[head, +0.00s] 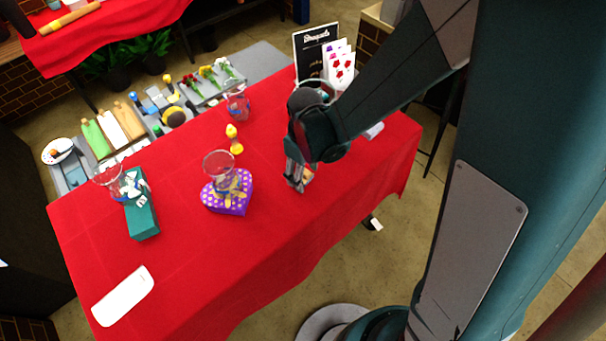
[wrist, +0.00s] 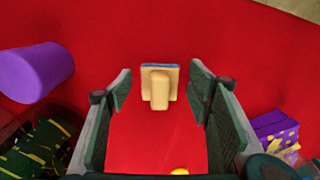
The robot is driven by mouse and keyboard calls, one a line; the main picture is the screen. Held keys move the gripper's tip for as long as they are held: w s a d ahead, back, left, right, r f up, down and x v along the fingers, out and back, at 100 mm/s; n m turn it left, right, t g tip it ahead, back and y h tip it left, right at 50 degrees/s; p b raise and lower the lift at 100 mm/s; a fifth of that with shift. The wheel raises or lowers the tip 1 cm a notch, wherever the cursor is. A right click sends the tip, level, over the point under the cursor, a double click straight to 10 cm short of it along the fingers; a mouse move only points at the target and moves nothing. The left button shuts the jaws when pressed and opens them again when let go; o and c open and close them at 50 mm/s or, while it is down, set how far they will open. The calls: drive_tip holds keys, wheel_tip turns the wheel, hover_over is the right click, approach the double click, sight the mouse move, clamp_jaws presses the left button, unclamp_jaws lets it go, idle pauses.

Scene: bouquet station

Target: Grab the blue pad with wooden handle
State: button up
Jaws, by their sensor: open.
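The blue pad with wooden handle (wrist: 160,88) lies on the red cloth in the wrist view. Its pale wooden handle faces the camera, and only a thin blue edge shows along its far side. My gripper (wrist: 160,72) is open, with one finger to the left of the handle and one to the right. I see no contact between the fingers and the pad. In the head view my gripper (head: 296,184) is low over the table, and a small tan part of the pad (head: 308,174) shows beside it; the rest is hidden.
A purple heart box (head: 230,204) with a glass vase (head: 219,164) stands left of my gripper. A yellow figure (head: 234,139) and another vase (head: 237,104) stand farther back. A purple cylinder (wrist: 35,72) is left in the wrist view.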

drive_tip(key=c, duration=1)
drive_tip(key=shift+r, duration=0.25)
drive_tip(key=shift+r, duration=4.8)
